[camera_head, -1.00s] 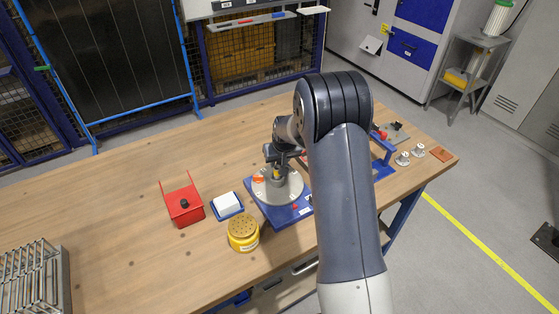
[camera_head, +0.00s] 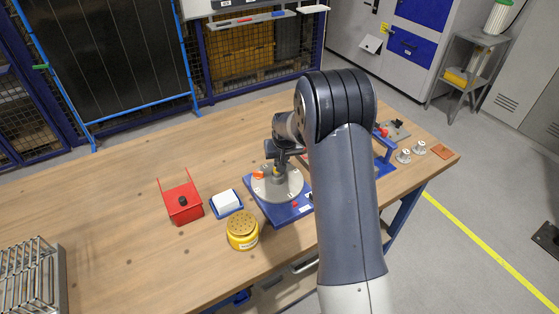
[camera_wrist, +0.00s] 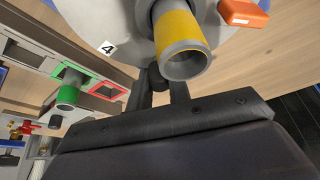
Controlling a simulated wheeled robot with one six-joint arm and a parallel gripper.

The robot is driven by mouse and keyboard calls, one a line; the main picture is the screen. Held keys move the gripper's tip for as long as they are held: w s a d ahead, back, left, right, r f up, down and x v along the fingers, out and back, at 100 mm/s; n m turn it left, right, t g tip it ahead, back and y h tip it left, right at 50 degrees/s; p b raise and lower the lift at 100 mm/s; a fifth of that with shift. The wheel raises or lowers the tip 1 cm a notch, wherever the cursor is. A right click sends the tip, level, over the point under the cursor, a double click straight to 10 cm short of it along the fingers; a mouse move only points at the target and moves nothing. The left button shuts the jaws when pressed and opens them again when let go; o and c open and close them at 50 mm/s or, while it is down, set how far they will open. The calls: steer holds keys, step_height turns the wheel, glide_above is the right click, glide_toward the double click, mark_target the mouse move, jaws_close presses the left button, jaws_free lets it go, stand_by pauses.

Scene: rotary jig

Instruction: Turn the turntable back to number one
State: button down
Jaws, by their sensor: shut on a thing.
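The turntable (camera_head: 268,193) is a round grey disc on a blue base plate (camera_head: 297,212). An orange block (camera_head: 258,175) sits on the disc's left side and also shows at the upper right of the wrist view (camera_wrist: 243,13). A grey tube with a yellow band (camera_wrist: 180,40) stands on the disc, close beyond my fingers. A label with the number 4 (camera_wrist: 107,47) is on the disc to its left. My gripper (camera_wrist: 160,88) is shut on a small dark knob (camera_wrist: 158,77) at the disc's near edge in the wrist view. The number one is not visible.
A yellow tin (camera_head: 242,232), a white block in a blue tray (camera_head: 227,203) and a red box (camera_head: 183,203) stand left of the turntable. A green-banded tube (camera_wrist: 68,92) shows in a frame in the wrist view. A wire rack stands far left.

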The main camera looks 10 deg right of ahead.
steer(key=shift+s+d+m+b, duration=0.1)
steer(key=shift+d+m+b, duration=0.1)
steer(key=shift+m+b, duration=0.15)
steer(key=c, duration=1.3)
jaws_free()
steer(key=shift+r, duration=0.1)
steer(key=v, duration=0.5)
steer(key=b+v, duration=0.1)
steer(key=v, duration=0.4)
steer(key=shift+s+a+r+b, duration=0.2)
steer(key=shift+s+r+b, duration=0.05)
steer(key=shift+b, duration=0.05)
